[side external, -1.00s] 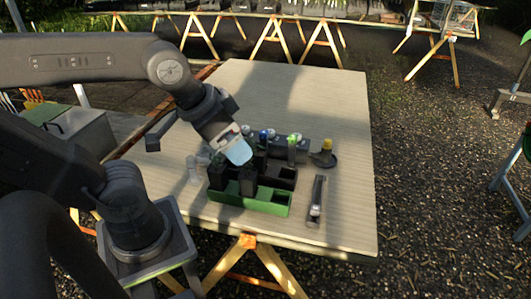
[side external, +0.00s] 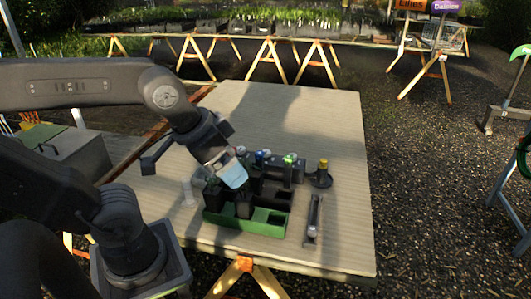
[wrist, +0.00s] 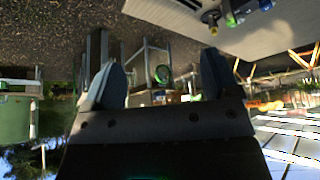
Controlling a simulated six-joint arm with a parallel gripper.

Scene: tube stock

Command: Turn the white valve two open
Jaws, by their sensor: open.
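A dark manifold (side external: 298,173) with coloured valve knobs stands behind the planter boxes on the table in the side view. A small white knob (side external: 241,150) shows at its left, just behind my gripper; I cannot tell its turn position. A blue knob (side external: 259,157) and a green knob (side external: 290,159) are to its right. My gripper (side external: 233,177) hangs over the dark pots, close in front of the white knob, with its pale fingers pointing down. In the wrist view my gripper (wrist: 162,75) is open with nothing between its fingers; no white knob is clear there.
A green tray (side external: 268,225) holds dark pots (side external: 213,192) below my gripper. A yellow-topped black piece (side external: 322,173) stands to the right, by a narrow dark holder (side external: 313,220). A pale small object (side external: 188,192) is at the left. The table's (side external: 300,110) far half is bare.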

